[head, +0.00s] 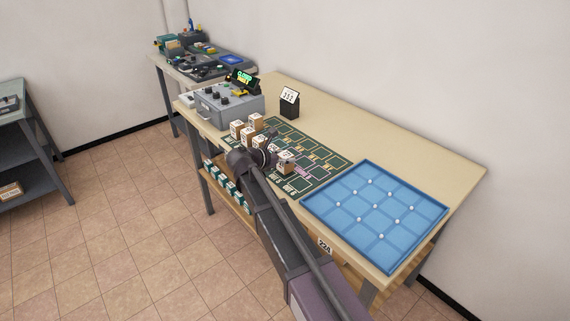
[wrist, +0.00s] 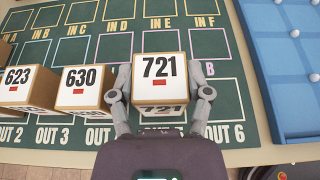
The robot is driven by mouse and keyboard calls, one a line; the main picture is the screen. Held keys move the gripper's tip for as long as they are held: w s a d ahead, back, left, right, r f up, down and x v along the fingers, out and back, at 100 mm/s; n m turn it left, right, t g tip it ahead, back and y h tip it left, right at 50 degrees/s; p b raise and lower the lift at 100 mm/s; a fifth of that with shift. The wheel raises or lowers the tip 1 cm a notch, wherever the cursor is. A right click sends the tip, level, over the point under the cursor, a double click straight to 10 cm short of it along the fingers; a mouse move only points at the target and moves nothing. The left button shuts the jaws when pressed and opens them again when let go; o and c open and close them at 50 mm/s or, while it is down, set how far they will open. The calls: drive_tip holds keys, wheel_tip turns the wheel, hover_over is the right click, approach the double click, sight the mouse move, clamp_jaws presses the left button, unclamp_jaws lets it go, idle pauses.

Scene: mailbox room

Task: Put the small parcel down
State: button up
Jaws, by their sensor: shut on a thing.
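The small parcel marked 721 (wrist: 160,68) is a brown box with a white top label and a red mark. My gripper (wrist: 160,95) is shut on it, one finger at each side. In the head view the parcel (head: 286,156) shows just beyond my gripper, over the green mat (head: 300,188). In the wrist view it covers part of the front row of the mat (wrist: 220,115), between OUT 3 and OUT 6. I cannot tell whether its underside touches the mat.
Parcels 630 (wrist: 84,88) and 623 (wrist: 25,84) stand left of the held parcel. A blue tray (wrist: 262,80) with white studs lies right of the mat. A grey console (head: 225,107) and a black number stand (head: 290,103) are behind. The table's back right is clear.

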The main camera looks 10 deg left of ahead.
drive_tip(key=shift+f, duration=0.55)
drive_tip(key=shift+f+b, duration=0.15)
drive_tip(key=shift+b, duration=0.3)
drive_tip(key=o, duration=1.2)
drive_tip(key=shift+r, duration=0.2)
drive_tip(key=shift+s+a+r+p, duration=0.15)
drive_tip(key=shift+s+p, duration=0.1)
drive_tip(key=shift+p, duration=0.15)
drive_tip(key=p+v, duration=0.4)
drive_tip(key=v, duration=0.7)
drive_tip(key=shift+s+a+r, duration=0.1)
